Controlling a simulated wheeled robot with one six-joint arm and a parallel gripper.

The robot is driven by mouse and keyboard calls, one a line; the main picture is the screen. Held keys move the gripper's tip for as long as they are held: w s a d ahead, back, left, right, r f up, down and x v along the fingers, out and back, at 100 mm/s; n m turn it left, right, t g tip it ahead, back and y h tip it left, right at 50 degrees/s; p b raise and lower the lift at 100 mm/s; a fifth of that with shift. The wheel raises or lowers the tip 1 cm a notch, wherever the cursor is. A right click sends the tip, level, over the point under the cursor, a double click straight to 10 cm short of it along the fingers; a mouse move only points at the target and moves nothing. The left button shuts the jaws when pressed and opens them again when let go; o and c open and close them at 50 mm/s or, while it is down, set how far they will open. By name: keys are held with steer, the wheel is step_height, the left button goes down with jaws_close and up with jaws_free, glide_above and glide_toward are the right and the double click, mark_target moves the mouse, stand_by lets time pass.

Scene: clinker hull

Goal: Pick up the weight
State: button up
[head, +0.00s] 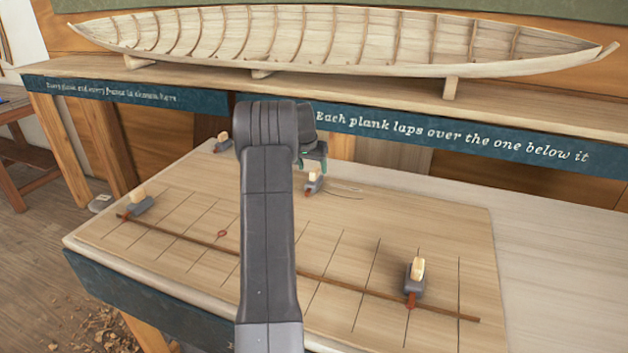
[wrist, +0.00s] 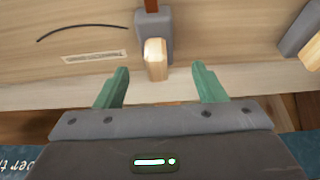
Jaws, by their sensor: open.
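Several alike weights, grey blocks with a pale wooden grip and a red-brown tip, are on the board. One weight (head: 312,187) is at the far middle, right below my gripper (head: 313,164). In the wrist view the same weight (wrist: 153,27) is ahead, its wooden grip showing between the two green fingertips of my gripper (wrist: 160,70). The fingers are open and apart from the grip on both sides; the height between them is hard to tell. Other weights are at the far left (head: 223,145), left (head: 141,206) and front right (head: 413,287).
A long thin batten (head: 380,293) runs across the lined board (head: 470,245). A dark curved line and pale strip lie near the far weight. Behind, a model hull (head: 340,45) rests on a shelf with a blue lettered edge (head: 450,137).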

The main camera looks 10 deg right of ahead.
mark_target(314, 171)
steer(key=shift+p+x, duration=0.95)
steer(key=shift+x, duration=1.8)
steer(key=shift+s, duration=0.2)
steer(key=c, duration=1.4)
steer(key=shift+d, duration=0.1)
